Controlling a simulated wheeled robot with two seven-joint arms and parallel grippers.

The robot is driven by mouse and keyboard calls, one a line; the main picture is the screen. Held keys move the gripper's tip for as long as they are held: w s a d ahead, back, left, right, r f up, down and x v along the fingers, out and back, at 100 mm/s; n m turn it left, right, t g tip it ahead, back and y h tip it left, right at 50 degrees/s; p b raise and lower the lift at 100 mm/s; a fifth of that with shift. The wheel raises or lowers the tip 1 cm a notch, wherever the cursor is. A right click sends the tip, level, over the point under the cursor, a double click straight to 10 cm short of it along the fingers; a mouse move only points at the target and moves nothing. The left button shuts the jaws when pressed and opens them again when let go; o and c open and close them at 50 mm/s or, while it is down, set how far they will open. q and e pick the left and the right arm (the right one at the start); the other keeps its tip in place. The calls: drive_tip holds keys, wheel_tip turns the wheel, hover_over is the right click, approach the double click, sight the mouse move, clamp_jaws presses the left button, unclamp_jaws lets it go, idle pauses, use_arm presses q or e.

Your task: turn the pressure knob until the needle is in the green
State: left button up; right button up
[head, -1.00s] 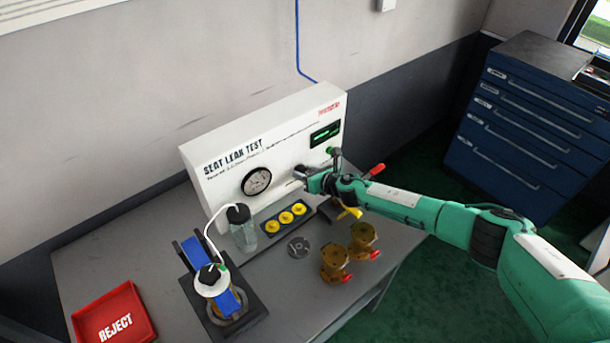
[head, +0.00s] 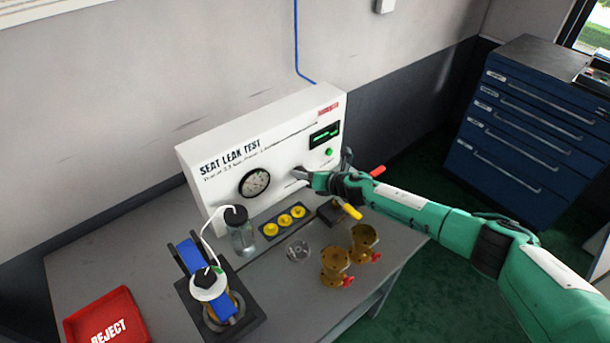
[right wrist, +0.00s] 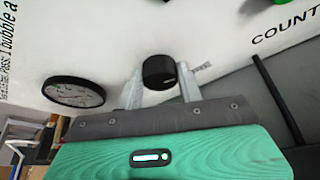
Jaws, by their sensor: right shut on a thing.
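The pressure knob (right wrist: 160,71) is a black cylinder on the white panel in the right wrist view. My right gripper (right wrist: 161,84) is shut on it, one finger on each side. In the head view my right gripper (head: 300,173) is at the panel front and covers most of the knob. The gauge (head: 254,183) has a dark rim and sits left of the knob; it also shows in the right wrist view (right wrist: 74,92). Its needle and green band are too small to read surely. My left gripper is not in view.
The white seat leak test panel (head: 215,192) stands at the back of the grey table (head: 100,245). In front are a jar (head: 241,238), a tray of yellow parts (head: 268,230), brass valves (head: 335,262), a clamp fixture (head: 250,312) and a red reject tray (head: 124,338).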

drive_tip(key=o, duration=1)
drive_tip(key=shift+d, duration=0.1)
drive_tip(key=v, duration=1.3)
drive_tip(key=shift+s+d+r+b, duration=0.2)
drive_tip(key=shift+d+b, duration=0.05)
drive_tip(key=shift+b, duration=0.15)
